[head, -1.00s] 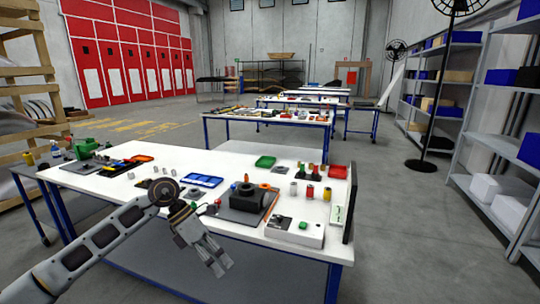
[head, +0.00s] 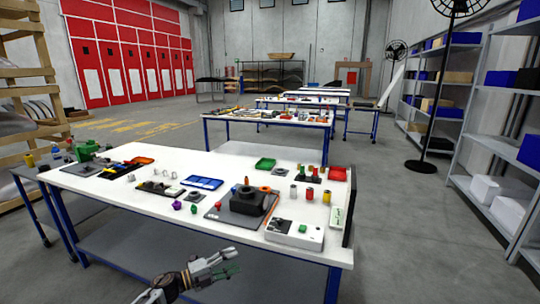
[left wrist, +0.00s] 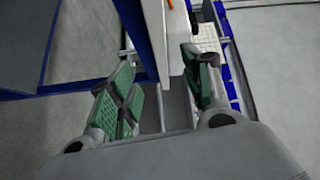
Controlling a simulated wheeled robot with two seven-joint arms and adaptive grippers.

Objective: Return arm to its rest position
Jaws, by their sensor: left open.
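My left gripper (head: 232,262) is low in the head view, in front of the near edge of the white workbench (head: 130,199) and apart from it. In the left wrist view its two green-padded fingers (left wrist: 165,92) are spread, with nothing held between them. The bench edge (left wrist: 176,50) and a blue leg show beyond the fingers. Most of my left arm is out of the head view, with only its wrist end at the bottom. My right gripper is not in view.
Shelves (head: 448,105) stand at right. The floor in front of the bench is clear.

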